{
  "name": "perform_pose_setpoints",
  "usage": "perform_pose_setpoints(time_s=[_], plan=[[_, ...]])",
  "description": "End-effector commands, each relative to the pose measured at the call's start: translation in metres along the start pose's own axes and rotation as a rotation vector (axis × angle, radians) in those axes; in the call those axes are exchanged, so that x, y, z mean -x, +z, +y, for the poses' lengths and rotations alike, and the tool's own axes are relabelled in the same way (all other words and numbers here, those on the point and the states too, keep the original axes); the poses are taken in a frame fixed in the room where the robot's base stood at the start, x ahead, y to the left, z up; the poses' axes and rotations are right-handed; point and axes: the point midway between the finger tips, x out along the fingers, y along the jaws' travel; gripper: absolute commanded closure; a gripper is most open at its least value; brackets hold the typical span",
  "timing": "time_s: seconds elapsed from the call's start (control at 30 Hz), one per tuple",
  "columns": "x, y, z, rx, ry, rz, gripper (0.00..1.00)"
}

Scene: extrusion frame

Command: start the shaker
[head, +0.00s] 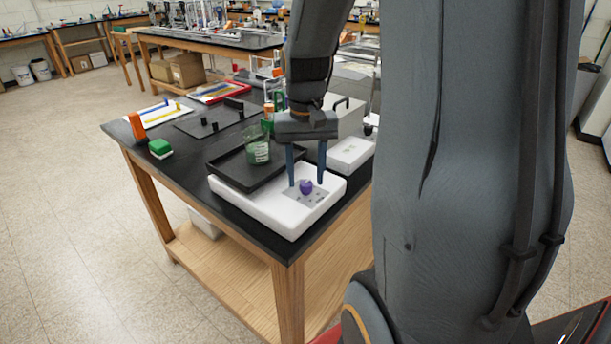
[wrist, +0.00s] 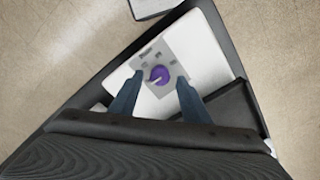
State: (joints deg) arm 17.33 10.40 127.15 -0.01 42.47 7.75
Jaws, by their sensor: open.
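The shaker (head: 265,207) is a white box with a black platform (head: 226,171) on top, near the front corner of the black table. A purple knob (head: 306,187) stands on its grey front panel; it also shows in the wrist view (wrist: 160,75). A glass beaker with green contents (head: 258,150) stands on the platform. My gripper (head: 306,180) is open, pointing down, with one finger on each side of the knob. In the wrist view my fingertips (wrist: 155,82) are apart, with the knob between and slightly beyond them. I cannot tell whether either finger touches it.
A white box (head: 350,154) stands close behind the shaker. A green block (head: 160,147) and an orange object (head: 137,126) lie at the table's left edge. A dark flat plate (head: 205,122) and trays lie farther back. The floor (head: 90,220) at left is clear.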

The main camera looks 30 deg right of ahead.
Motion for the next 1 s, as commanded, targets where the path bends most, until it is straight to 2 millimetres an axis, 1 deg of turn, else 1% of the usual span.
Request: perform_pose_setpoints(time_s=[0.03, 0.13, 0.43, 0.57, 0.6, 0.67, 0.7, 1.0], plan=[[-0.0050, 0.0010, 0.0001, 0.000, 0.000, -0.004, 0.57], [-0.0106, 0.0004, -0.0001, 0.000, 0.000, -0.001, 0.57], [-0.0131, 0.0002, -0.0001, 0.000, 0.000, 0.000, 0.57], [-0.0130, 0.0002, -0.0001, 0.001, 0.000, 0.000, 0.79], [-0.0130, 0.0002, -0.0002, 0.000, 0.000, 0.000, 0.86], [-0.0130, 0.0002, -0.0002, 0.001, 0.000, 0.000, 0.96], [-0.0130, 0.0002, -0.0002, 0.000, 0.000, 0.000, 0.98], [-0.0125, 0.0004, 0.0000, -0.041, 0.000, 0.000, 0.98]])
